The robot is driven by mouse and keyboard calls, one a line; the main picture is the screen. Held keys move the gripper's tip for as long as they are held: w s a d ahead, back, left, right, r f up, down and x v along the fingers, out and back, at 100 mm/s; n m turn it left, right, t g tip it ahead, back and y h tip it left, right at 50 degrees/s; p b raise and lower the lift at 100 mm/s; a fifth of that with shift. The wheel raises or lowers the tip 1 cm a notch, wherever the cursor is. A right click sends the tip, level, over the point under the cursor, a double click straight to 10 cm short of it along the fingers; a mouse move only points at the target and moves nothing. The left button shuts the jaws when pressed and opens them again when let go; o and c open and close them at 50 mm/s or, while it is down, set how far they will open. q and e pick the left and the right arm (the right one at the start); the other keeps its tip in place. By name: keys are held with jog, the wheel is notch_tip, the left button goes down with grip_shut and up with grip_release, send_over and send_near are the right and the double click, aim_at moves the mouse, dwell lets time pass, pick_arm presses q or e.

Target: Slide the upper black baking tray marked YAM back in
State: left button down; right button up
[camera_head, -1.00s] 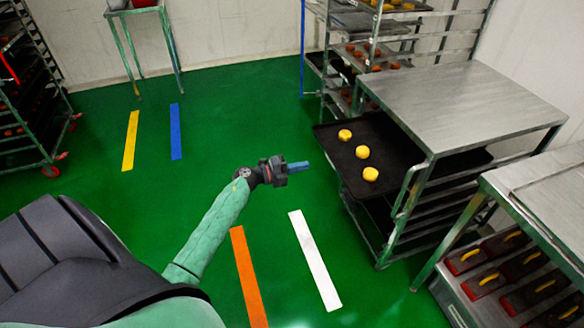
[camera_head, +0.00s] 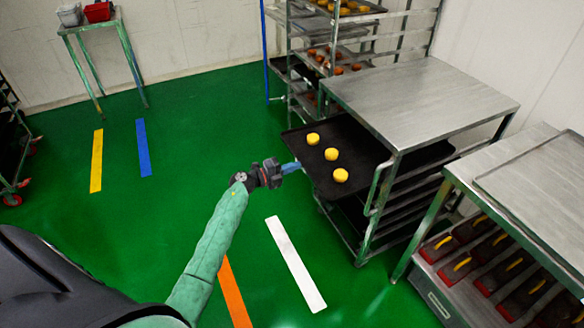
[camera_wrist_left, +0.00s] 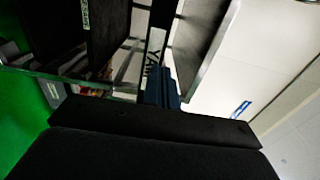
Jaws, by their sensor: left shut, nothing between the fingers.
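The black tray (camera_head: 320,172) sticks out to the left from the upper part of a steel rack, with 3 yellow buns on it. In the left wrist view its edge, with part of the YAM marking (camera_wrist_left: 152,68), stands right in front of the fingers. My left gripper (camera_head: 291,167) is shut and empty, its blue fingertips at the tray's left outer edge. In the left wrist view the fingertips (camera_wrist_left: 160,88) meet or nearly meet that edge; I cannot tell whether they touch. My right gripper is not in view.
The steel-topped rack (camera_head: 420,100) has more shelves below the tray. A steel table (camera_head: 530,180) with red-and-black boxes stands at the right. Another rack (camera_head: 345,45) with buns stands behind.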

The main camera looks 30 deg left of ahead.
aim_at(327, 156)
pick_arm(q)
jog(key=x, duration=1.6)
jog(key=shift+w+d+b, duration=0.15)
jog(key=shift+w+b, duration=0.1)
jog(key=shift+b, duration=0.05)
jog(key=shift+s, duration=0.15)
jog(key=shift+r, duration=0.1)
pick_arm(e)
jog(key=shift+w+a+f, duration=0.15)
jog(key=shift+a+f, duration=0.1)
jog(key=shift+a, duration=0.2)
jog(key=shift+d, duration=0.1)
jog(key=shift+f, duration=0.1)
pick_arm(q)
jog(key=shift+s, duration=0.1)
